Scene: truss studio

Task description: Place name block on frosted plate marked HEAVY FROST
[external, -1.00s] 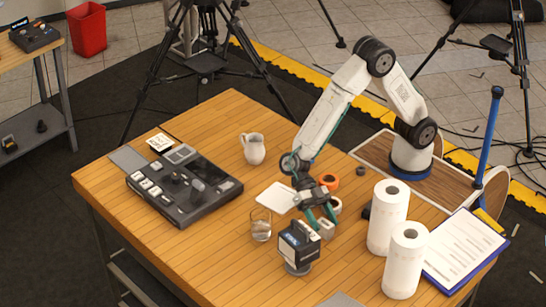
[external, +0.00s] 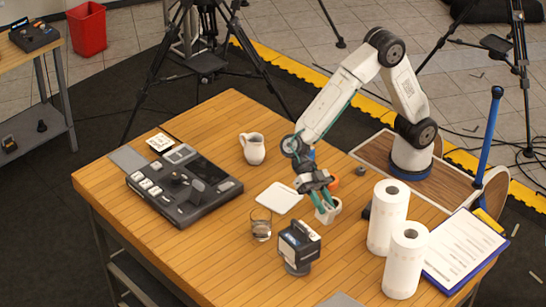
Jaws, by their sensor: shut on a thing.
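My gripper (external: 326,207) is shut on a small pale block (external: 325,216), likely the name block, on the right side of the wooden table. The fingers cover part of it, and no lettering on it can be read. A white square plate (external: 279,198) lies flat to the left of my gripper, apart from the block. A grey flat plate (external: 128,158) lies at the table's left corner, and another grey one (external: 343,300) is at the front edge. I cannot read any HEAVY FROST mark, so I cannot tell which plate bears it.
A glass (external: 261,224) and a black boxy device (external: 299,246) stand near my gripper. A white jug (external: 253,148) is behind the white plate. Two paper rolls (external: 388,218) and a clipboard (external: 464,250) are right. A black console (external: 184,187) fills the left. Orange tape (external: 334,183) is partly hidden.

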